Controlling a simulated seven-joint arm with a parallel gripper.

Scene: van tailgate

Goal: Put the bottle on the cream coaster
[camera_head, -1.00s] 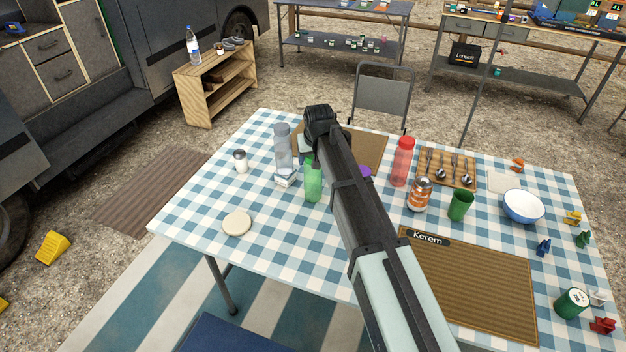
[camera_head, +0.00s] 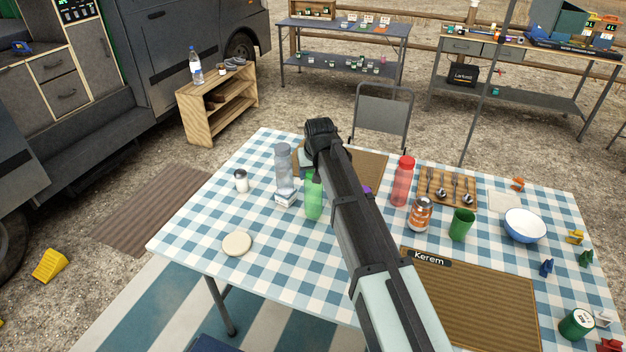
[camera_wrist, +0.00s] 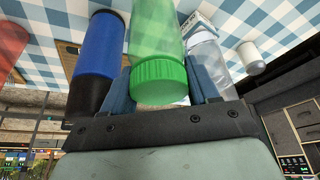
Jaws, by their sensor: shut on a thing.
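A green bottle (camera_head: 313,199) with a green ribbed cap is upright at the left of my arm in the head view, its top partly hidden by my arm. In the wrist view my gripper (camera_wrist: 163,90) has its fingers on both sides of the green bottle (camera_wrist: 158,35), close around its cap end, and is shut on it. I cannot tell whether its base touches the table. The cream coaster (camera_head: 237,243) is a round disc lying bare at the table's left front, left of and nearer than the bottle.
A clear bottle (camera_head: 284,170) and a small white box (camera_head: 286,198) stand close left of the green bottle. A blue container (camera_wrist: 98,48) is close on its other side. A white-bodied shaker (camera_head: 241,181) is further left. Checked cloth around the coaster is clear.

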